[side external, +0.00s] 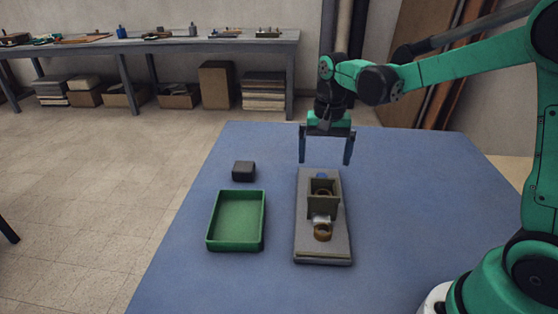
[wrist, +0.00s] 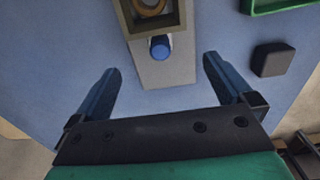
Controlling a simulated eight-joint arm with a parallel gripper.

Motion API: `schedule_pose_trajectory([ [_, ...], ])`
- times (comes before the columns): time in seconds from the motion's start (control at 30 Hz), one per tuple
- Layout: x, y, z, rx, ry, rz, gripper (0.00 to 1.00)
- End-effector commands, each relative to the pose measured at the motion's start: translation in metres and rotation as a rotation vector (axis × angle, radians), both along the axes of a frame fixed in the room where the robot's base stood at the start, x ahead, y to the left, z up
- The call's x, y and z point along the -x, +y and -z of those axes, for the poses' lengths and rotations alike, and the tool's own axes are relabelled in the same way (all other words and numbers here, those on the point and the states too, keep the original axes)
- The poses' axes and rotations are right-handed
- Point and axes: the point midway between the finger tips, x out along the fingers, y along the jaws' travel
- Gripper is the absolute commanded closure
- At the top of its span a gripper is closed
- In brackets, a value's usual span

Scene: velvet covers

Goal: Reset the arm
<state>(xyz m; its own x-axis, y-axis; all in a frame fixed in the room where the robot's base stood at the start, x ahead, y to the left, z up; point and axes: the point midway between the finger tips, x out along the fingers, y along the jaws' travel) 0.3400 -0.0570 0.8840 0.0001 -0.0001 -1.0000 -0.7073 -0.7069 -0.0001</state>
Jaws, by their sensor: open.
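My gripper (side external: 325,160) is open and empty. It hangs above the blue table, over the far end of a grey board. In the wrist view its two fingers (wrist: 160,75) are spread wide, with the board's end (wrist: 165,72) and a blue knob (wrist: 160,47) between and beyond them. The grey board (side external: 308,215) carries an olive box-like housing (side external: 322,208), a brass ring (side external: 322,232) at its near side and a small pale piece (side external: 319,219) beside that ring. Another brass ring shows inside the housing in the wrist view (wrist: 148,6).
A green tray (side external: 236,246), empty, lies left of the board. A dark block (side external: 243,171) sits behind the tray and also shows in the wrist view (wrist: 272,58). The blue table (side external: 410,200) is clear right of the board. A workbench (side external: 150,45) stands far behind.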

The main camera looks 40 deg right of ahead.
Motion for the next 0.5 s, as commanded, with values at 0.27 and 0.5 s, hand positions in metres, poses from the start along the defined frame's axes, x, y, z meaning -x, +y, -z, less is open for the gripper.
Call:
schedule_pose_trajectory([
  [0.27, 0.004, 0.004, -0.006, 0.005, -0.029, -0.038, 0.0],
  [0.5, 0.033, 0.026, -0.034, 0.059, -0.228, -0.298, 0.0],
])
